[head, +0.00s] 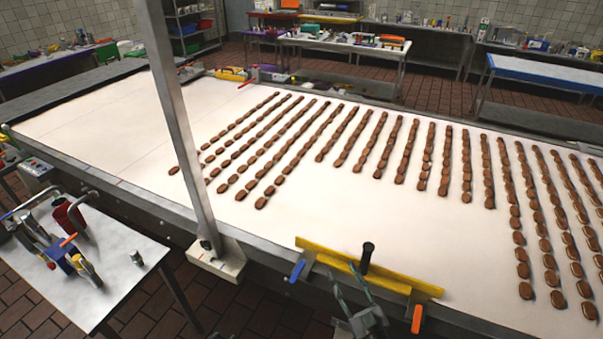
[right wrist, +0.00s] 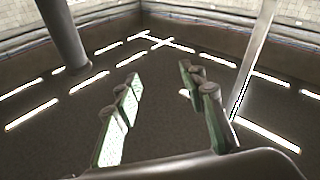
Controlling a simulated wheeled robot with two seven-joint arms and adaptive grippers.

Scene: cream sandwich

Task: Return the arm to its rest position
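My right gripper (head: 345,280) shows at the bottom edge of the head view, in front of the conveyor's near edge, with its fingers up. In the right wrist view my right gripper (right wrist: 161,78) has its two padded fingers apart with nothing between them, and dark ceiling with light strips lies behind. My left gripper is not in the head view. Rows of brown cookies (head: 427,157) lie on the white conveyor belt (head: 120,120).
A yellow bar (head: 318,254) with a black knob (head: 367,250) is at the conveyor's near edge, close to my right gripper. A metal post (head: 178,120) rises left of it. A small table (head: 120,255) with tools stands at lower left.

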